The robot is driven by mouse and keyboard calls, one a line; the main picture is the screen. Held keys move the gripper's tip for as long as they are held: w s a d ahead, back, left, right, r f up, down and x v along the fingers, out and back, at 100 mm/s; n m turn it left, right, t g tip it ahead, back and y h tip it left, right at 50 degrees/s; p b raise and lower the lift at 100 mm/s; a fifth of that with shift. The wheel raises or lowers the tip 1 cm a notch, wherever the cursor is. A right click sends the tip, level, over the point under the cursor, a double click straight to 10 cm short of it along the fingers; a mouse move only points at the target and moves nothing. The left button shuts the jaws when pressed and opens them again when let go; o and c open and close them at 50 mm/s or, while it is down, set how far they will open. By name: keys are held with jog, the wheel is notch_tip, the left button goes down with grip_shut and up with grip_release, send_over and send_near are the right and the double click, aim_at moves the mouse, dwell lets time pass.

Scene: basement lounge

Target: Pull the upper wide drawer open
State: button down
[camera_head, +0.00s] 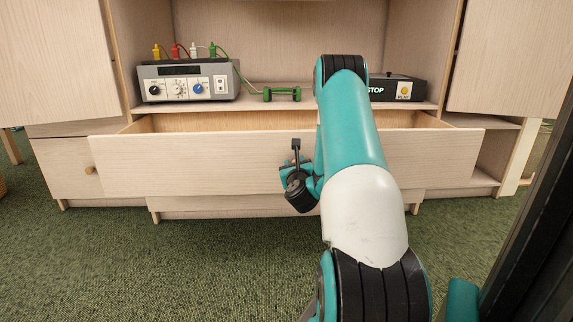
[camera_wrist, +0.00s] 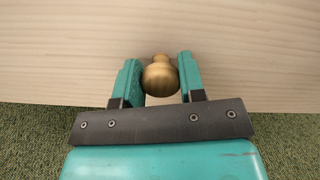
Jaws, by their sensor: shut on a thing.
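The upper wide drawer (camera_head: 210,166) is a pale wood drawer in the low cabinet. It stands partly open, and its inside shows behind the front's top edge. A round brass knob (camera_wrist: 160,76) sits on the drawer front (camera_wrist: 70,50) in the wrist view. My gripper (camera_wrist: 158,80) is shut on this knob, one teal finger on each side. In the head view my gripper (camera_head: 296,165) is at the middle of the drawer front, and my arm hides the knob and part of the front's right half.
A grey device (camera_head: 188,82) with dials and coloured plugs stands on the shelf above the drawer. A small green dumbbell-like object (camera_head: 282,94) and a black STOP box (camera_head: 398,88) are there too. A lower drawer (camera_head: 240,203) lies beneath. Green carpet (camera_head: 150,265) is clear in front.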

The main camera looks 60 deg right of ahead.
jog(key=shift+a+f, duration=0.1)
jog(key=shift+a, duration=0.15)
jog(key=shift+s, duration=0.1)
jog(key=c, duration=0.7)
grip_release()
jog(key=shift+d, duration=0.1)
